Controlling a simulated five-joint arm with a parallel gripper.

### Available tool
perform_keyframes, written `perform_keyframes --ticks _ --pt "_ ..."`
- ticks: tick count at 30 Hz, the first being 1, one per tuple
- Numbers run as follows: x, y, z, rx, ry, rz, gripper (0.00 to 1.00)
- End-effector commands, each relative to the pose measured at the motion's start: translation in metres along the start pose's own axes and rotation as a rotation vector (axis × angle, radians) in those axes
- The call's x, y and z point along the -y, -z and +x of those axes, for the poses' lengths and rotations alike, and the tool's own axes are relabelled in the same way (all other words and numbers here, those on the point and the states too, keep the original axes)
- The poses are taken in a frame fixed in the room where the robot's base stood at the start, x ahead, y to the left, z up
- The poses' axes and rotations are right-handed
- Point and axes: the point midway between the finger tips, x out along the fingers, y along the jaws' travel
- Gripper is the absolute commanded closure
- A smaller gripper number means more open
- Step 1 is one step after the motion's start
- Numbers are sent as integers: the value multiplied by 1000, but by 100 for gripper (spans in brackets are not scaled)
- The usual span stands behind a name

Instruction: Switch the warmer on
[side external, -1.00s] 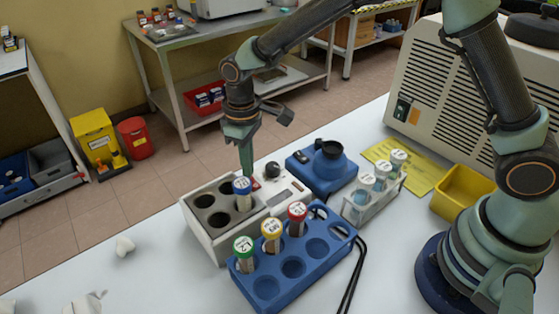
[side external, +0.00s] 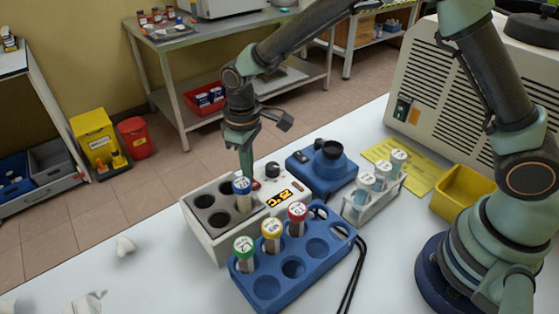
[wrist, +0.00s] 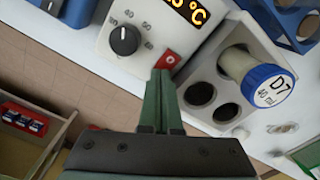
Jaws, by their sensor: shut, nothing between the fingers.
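The warmer (side external: 203,236) is a white block with round wells, a black dial (side external: 272,170) and a display (side external: 279,198) lit with orange digits and °C. In the wrist view the lit display (wrist: 187,14) is cut off at the top edge and the dial (wrist: 125,40) is left of my fingers. A red switch (wrist: 169,60) with a white mark lies on the panel just beyond my fingertips. My gripper (wrist: 160,76) is shut and empty, pointing down at the panel by the switch; I cannot tell whether it touches. It also shows in the side view (side external: 246,172).
A blue-capped tube marked D7 (wrist: 268,84) stands in a warmer well close to my fingers. A blue rack (side external: 322,257) with several capped tubes is in front. A blue device (side external: 325,176) and a clear rack of vials (side external: 356,207) stand to the right.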

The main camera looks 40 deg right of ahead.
Motion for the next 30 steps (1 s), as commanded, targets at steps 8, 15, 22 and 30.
perform_keyframes --ticks 8,15,22,30 --pt "0 0 -18 2 0 0 100" --pt "0 0 -35 1 0 0 100" --pt "0 0 -52 1 0 0 100" --pt "0 0 -68 2 0 0 100"
